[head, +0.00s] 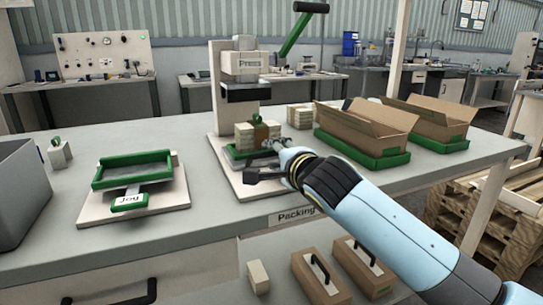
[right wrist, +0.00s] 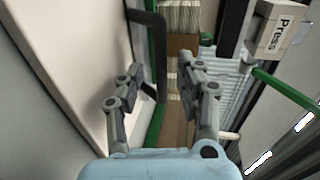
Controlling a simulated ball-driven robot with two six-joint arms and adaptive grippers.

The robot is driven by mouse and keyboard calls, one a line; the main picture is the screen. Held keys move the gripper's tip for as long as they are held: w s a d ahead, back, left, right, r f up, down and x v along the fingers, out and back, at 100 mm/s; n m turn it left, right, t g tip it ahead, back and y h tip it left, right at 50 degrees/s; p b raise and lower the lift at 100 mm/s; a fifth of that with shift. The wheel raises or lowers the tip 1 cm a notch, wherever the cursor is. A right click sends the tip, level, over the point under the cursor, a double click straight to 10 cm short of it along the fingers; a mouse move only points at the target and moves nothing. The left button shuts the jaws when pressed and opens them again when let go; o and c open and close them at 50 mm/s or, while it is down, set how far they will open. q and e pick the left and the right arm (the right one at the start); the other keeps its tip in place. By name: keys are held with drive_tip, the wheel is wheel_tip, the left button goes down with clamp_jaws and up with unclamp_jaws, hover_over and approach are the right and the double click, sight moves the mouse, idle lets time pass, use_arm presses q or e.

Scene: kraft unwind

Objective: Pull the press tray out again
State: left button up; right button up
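The press (head: 240,65) stands on a pale base on the packing table, its green lever raised to the upper right. Pale stacked pieces with a brown band (head: 245,138) sit below its head. My right gripper (head: 262,160) is at the front of this stack and partly hides it. In the right wrist view my right gripper (right wrist: 161,70) is open, fingers apart. A black handle (right wrist: 150,50) and a green tray edge (right wrist: 155,125) show between the fingers; I cannot tell if they touch. Most of the press tray is hidden in the head view. My left gripper is not in view.
A green-rimmed frame (head: 133,168) with a "Joy" label sits at the left on a pale board. Two open cardboard boxes (head: 360,125) in green trays stand at the right. A grey bin (head: 20,195) is at the far left. Handled brown boxes (head: 318,275) are below the tabletop.

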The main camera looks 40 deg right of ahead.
drive_tip(key=shift+x, duration=1.3)
clamp_jaws()
